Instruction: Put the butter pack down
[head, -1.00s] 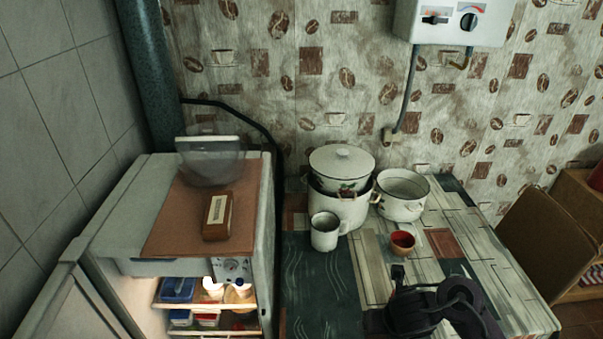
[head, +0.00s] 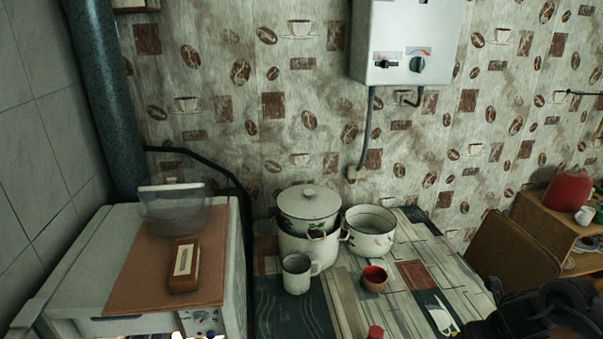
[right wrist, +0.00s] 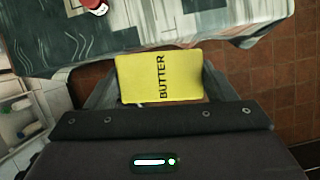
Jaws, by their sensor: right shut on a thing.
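The yellow butter pack (right wrist: 150,80), lettered BUTTER, is between the fingers of my right gripper (right wrist: 158,92) in the right wrist view. The gripper is shut on it. Below them in that view lie the table edge and the brown tiled floor; the height above them is hard to tell. In the head view only a dark part of my right arm shows at the bottom right, and the butter pack is out of sight. My left gripper is in neither view.
The table (head: 345,312) holds stacked enamel pots (head: 308,240), a white pot (head: 370,232), a mug (head: 297,273), a small red-lined bowl (head: 374,279) and a red-topped item (head: 375,332). Left stands a fridge (head: 80,260) with a butter dish (head: 184,265) and a clear lidded container (head: 175,210).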

